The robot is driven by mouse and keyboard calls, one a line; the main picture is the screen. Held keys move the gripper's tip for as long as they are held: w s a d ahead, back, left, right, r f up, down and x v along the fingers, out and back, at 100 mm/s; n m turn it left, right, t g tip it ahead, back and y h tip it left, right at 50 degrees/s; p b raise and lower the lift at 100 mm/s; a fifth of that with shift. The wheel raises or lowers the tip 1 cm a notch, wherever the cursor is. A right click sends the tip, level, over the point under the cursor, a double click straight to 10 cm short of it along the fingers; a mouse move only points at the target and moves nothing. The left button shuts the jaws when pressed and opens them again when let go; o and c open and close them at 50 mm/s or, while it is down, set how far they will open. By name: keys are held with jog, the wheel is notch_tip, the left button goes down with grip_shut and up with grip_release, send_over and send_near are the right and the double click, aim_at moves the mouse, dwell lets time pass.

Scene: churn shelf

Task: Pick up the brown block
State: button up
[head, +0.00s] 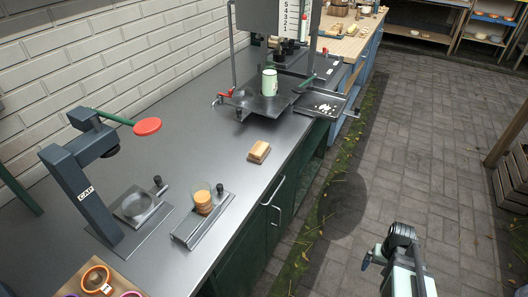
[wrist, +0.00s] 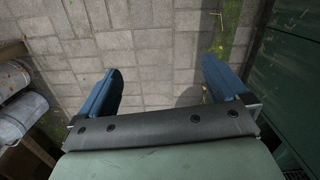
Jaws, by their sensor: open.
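A light brown block (head: 259,152) lies on the dark grey countertop (head: 225,140) near its front edge, in the middle of the head view. Nothing touches it. My gripper (wrist: 160,85) shows in the wrist view with its two blue fingers wide apart and nothing between them. It points down over the paving, away from the block. In the head view my arm is at the lower right, off the counter, and its fingers are not clear there. The block is not in the wrist view.
A capping press (head: 72,195) stands at the counter's left, beside a metal holder (head: 203,213) with a stack of round brown pieces (head: 203,200). A pale green cup (head: 269,82) stands on a machine plate behind the block. A door handle (head: 273,190) sticks out from the green cabinet front.

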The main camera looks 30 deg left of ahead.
jog(key=w+a+r+n+t, duration=0.1)
jog(key=w+a+r+n, duration=0.3)
jog(key=w+a+r, duration=0.65)
notch_tip(320, 180, up, 33)
jog(key=n, duration=1.3)
send_over(259, 147)
jog(key=f, duration=0.7)
jog(key=shift+s+d, duration=0.2)
jog(key=shift+s, duration=0.05)
jog(key=shift+w+a+f, duration=0.1)
jog(key=shift+f, duration=1.6)
jog(key=shift+w+a+f, duration=0.1)
jog(key=shift+f, duration=1.6)
jog(key=shift+c, duration=0.3)
